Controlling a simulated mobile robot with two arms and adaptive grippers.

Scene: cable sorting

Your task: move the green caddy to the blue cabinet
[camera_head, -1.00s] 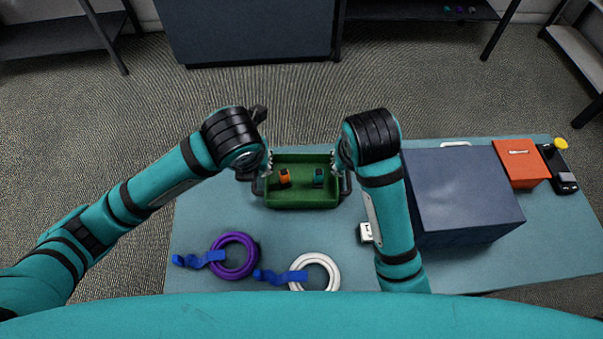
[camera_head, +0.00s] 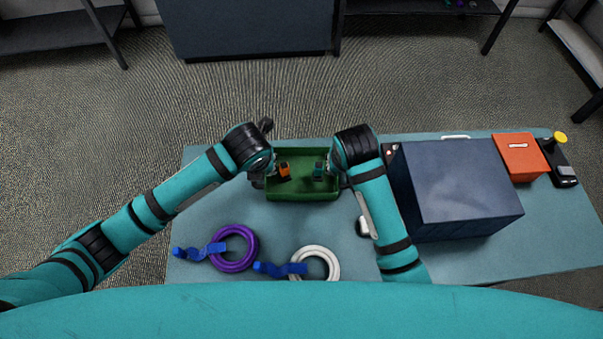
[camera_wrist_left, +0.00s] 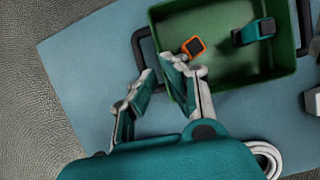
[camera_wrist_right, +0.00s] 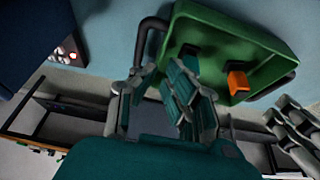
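The green caddy (camera_head: 303,193) sits on the table, with an orange-and-black item (camera_head: 284,171) and a teal-and-black item (camera_head: 319,170) inside. It has a black handle at each end. My left gripper (camera_wrist_left: 158,72) is open at the caddy's left handle (camera_wrist_left: 138,45), its fingers to either side of the bar. My right gripper (camera_wrist_right: 160,75) is open at the other handle (camera_wrist_right: 145,33); its fingers partly hide that handle, so contact is unclear. A dark blue cabinet (camera_head: 245,28) stands on the floor beyond the table.
A large dark blue box (camera_head: 460,185), an orange box (camera_head: 519,158) and a black device with a yellow knob (camera_head: 560,160) stand at the table's right. Purple (camera_head: 235,265) and white (camera_head: 325,252) cable coils lie near the front. Carpet separates table and cabinet.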

